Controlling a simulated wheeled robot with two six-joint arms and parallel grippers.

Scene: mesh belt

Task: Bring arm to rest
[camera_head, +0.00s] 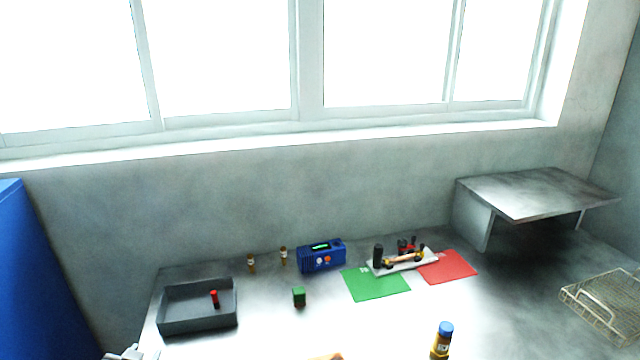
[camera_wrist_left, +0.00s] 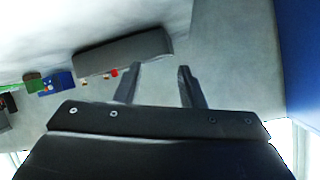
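My left gripper (camera_wrist_left: 158,82) shows in the left wrist view with its two fingers apart and nothing between them. In the head view only a small light-grey part of my left arm shows at the bottom left edge, near the grey tray (camera_head: 198,328). The tray also shows beyond the fingers in the left wrist view (camera_wrist_left: 125,52); the gripper is apart from it. A small red item (camera_head: 214,297) is in the tray. My right gripper is in neither view.
A blue device (camera_head: 322,257), a green cube (camera_head: 299,297) and two small bottles stand on the table. A green mat (camera_head: 375,284), a red mat (camera_head: 447,267) and a white holder with tools lie right of them. A blue-capped bottle (camera_head: 441,341) stands in front; a wire basket (camera_head: 600,300) is far right.

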